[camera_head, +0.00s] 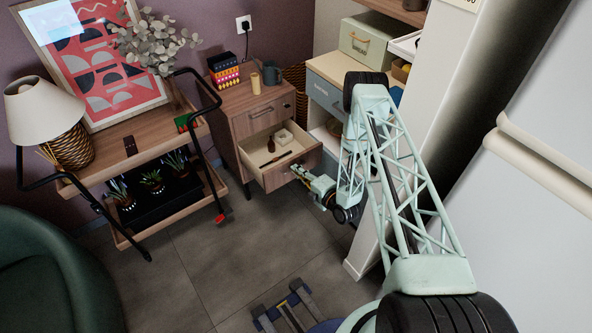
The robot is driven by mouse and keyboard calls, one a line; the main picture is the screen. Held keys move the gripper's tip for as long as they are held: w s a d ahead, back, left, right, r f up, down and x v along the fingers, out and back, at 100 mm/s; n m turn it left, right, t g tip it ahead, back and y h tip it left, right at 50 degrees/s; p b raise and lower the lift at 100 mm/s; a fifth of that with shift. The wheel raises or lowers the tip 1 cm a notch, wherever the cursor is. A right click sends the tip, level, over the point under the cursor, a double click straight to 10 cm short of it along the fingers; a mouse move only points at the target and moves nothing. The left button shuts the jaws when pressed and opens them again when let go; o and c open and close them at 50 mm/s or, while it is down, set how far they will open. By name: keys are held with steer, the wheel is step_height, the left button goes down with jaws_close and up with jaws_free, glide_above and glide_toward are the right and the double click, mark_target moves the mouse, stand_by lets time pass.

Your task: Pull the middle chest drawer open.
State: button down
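The wooden chest (230,125) stands against the wall in the middle of the view. Its middle drawer (270,180) is pulled out, and its pale inside shows a few small items.
A wooden trolley (120,235) with a lamp, a picture and potted plants stands left of the chest. A green armchair (55,280) is at the lower left. A grey-blue cabinet (325,95) and a white panel (430,90) are on the right. Floor before the chest is clear.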

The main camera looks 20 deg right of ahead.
steer(key=c, duration=2.9)
jaws_free()
steer(key=shift+w, duration=0.1)
